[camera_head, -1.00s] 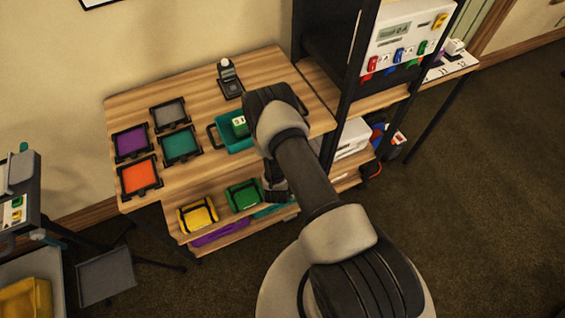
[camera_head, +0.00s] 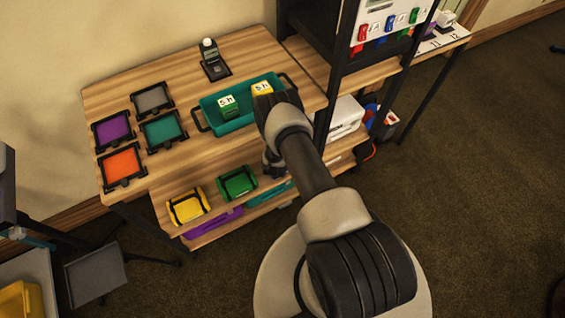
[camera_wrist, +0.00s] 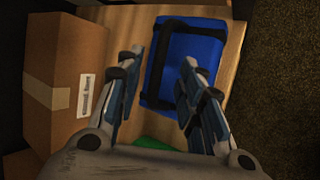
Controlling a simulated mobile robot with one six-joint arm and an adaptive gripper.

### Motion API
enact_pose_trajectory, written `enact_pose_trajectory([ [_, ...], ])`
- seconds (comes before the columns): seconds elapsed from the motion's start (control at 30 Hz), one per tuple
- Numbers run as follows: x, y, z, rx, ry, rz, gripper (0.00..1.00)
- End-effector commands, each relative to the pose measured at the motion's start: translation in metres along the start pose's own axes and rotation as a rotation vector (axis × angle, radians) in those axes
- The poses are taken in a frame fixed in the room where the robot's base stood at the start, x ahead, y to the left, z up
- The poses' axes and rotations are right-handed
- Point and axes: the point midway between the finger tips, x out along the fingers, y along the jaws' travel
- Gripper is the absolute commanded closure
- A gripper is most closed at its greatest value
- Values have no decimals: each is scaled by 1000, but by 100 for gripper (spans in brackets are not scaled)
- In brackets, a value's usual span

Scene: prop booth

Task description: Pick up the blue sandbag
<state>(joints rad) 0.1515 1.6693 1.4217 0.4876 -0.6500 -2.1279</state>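The blue sandbag (camera_wrist: 205,52) with black straps lies on a wooden shelf in the wrist view. My gripper (camera_wrist: 161,62) is open, with its fingers spread in front of the bag. The left fingertip shows just left of the bag and the right one overlaps its face. I cannot tell whether they touch it. In the head view my gripper (camera_head: 273,166) is partly hidden behind my arm at the lower shelf, and the blue sandbag is not visible there.
A cardboard box (camera_wrist: 65,75) stands left of the bag. A green object (camera_wrist: 155,143) shows below it. In the head view, a green bag (camera_head: 237,181) and a yellow bag (camera_head: 187,207) sit on the lower shelf (camera_head: 215,215). A teal tray (camera_head: 205,113) stands on the tabletop.

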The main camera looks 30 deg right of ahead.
Motion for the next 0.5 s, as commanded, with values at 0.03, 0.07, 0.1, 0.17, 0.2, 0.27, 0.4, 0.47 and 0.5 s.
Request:
enact_pose_trajectory([
  [0.03,12,-1,0,3,-2,1,65],
  [0.07,17,0,0,2,-2,2,65],
  [0.1,24,0,0,3,-1,1,65],
  [0.17,32,0,0,1,-1,0,65],
  [0.2,36,0,0,1,0,0,65],
  [0.27,40,0,0,1,0,0,65],
  [0.4,42,2,1,1,0,0,65],
  [0.47,41,2,1,0,0,0,65],
  [0.5,41,2,1,0,0,0,65],
])
